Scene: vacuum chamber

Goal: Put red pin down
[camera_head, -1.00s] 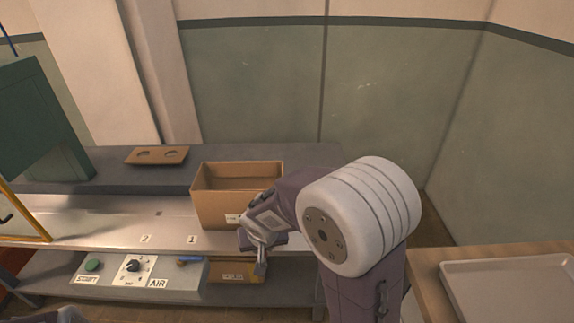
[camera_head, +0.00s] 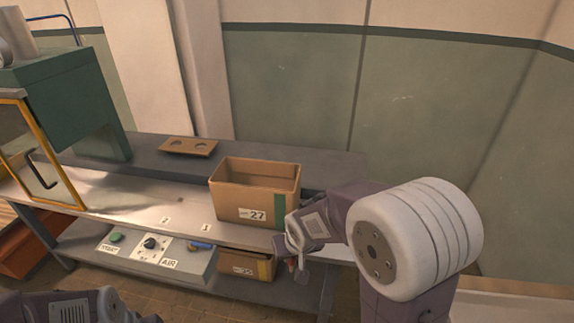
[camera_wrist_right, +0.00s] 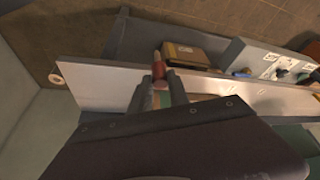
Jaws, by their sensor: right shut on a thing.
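The red pin (camera_wrist_right: 159,72) is held between the fingers of my right gripper (camera_wrist_right: 161,88) in the right wrist view. In the head view my right gripper (camera_head: 297,265) is shut at the front edge of the bench, just right of the open cardboard box marked 27 (camera_head: 232,202). Only a small reddish bit of the pin shows there. The pin's lower part is hidden by the fingers. Part of my left arm shows at the bottom left, but its gripper is out of view.
The bench top (camera_head: 130,200) is mostly clear left of the box, near labels 1 and 2. A brown plate with two holes (camera_head: 188,147) lies on the rear ledge. Below are a control panel (camera_head: 150,245) and a second box (camera_head: 240,265). A green machine (camera_head: 65,95) stands left.

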